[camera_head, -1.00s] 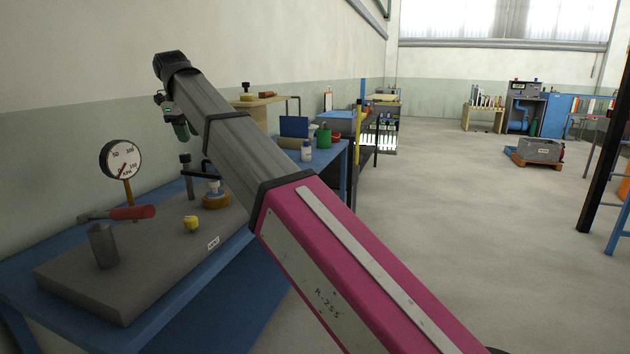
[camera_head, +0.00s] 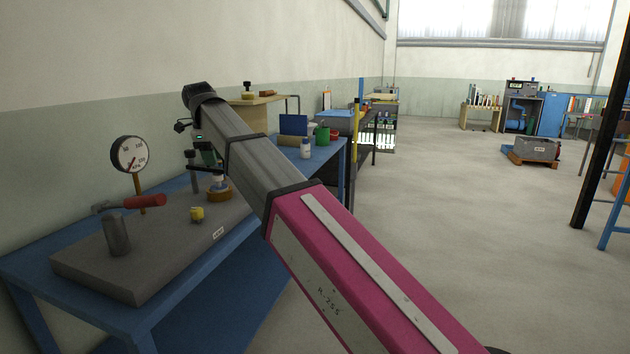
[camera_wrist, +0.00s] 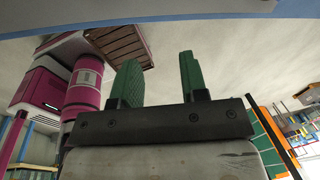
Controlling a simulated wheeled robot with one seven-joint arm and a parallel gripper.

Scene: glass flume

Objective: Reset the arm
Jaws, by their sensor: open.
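My arm reaches from the lower right of the head view toward the bench on the left, bends at its far end and hangs down there. My gripper (camera_head: 208,156) shows small and partly hidden behind the arm, above the back of the grey plate (camera_head: 110,268). In the wrist view my gripper (camera_wrist: 158,82) has its two green fingers apart, with nothing between them. A blue edge (camera_wrist: 150,22) crosses the top of that view.
The blue bench (camera_head: 140,320) carries the plate with a dial gauge (camera_head: 130,154), a red-handled lever (camera_head: 143,202), a yellow knob (camera_head: 197,213) and a brass-coloured fitting (camera_head: 219,194). Bottles and cans stand farther back. The floor (camera_head: 450,230) on the right is open, with a loaded pallet (camera_head: 535,160) far off.

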